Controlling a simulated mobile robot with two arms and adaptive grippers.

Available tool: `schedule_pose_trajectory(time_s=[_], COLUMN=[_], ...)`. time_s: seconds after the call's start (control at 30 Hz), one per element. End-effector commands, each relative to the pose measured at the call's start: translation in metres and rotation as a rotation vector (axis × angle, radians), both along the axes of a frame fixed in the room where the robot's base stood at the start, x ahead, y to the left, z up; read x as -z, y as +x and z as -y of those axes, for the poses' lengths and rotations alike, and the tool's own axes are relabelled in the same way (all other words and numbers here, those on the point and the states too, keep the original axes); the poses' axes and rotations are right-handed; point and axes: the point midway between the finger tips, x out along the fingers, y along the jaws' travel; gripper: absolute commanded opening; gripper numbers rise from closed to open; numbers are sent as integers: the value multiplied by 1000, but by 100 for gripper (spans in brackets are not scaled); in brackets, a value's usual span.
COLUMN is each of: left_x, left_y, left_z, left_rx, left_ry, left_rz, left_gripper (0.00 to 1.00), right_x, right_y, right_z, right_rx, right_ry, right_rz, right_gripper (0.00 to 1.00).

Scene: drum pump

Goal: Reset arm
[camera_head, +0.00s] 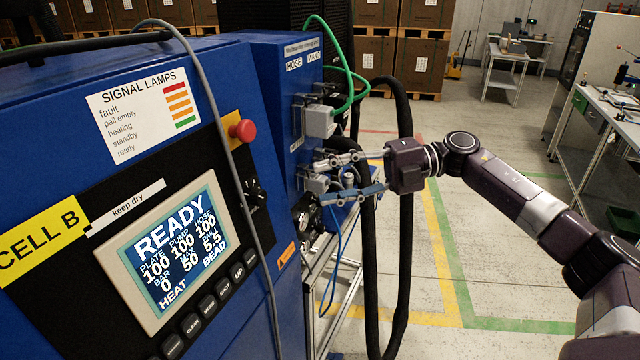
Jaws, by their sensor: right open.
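My right arm comes in from the right edge. My right gripper (345,176) is open at the right side of the blue drum pump cabinet (275,110), with its fingers pointing left around the grey connectors there. Whether the fingers touch a connector cannot be told. The cabinet's screen (178,250) reads READY, with plate, pump and hose at 100. My left gripper does not show.
A thick black hose (404,230) hangs down close to my right gripper. A green cable (345,75) loops above it. A red button (242,131) sticks out of the panel. Pallets of boxes (407,65) stand behind.

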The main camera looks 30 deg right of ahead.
Motion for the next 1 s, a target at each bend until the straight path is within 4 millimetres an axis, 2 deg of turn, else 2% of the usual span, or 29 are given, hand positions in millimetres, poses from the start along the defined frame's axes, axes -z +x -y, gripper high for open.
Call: schedule_pose_trajectory(time_s=[0.43,0.57,0.67,0.7,0.77,0.8,0.87,0.9,0.97,1.0], left_x=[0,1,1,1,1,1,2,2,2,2], left_y=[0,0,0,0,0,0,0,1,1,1], left_z=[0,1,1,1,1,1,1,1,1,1], left_rx=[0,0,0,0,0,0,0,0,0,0], left_ry=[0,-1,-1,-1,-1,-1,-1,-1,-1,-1], left_rz=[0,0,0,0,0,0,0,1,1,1], left_gripper=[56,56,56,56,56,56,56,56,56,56], right_x=[2,23,68,92,133,161,204,233,278,307], right_y=[2,26,65,80,98,106,112,114,111,106], right_z=[-1,-3,1,5,14,21,30,36,43,48], right_rx=[4,77,224,299,416,490,595,662,761,822], right_ry=[7,96,235,293,367,406,452,476,505,520], right_rz=[-3,-35,-103,-140,-202,-243,-308,-350,-419,-463], right_gripper=[41,41,41,41,41,41,41,41,41,41])
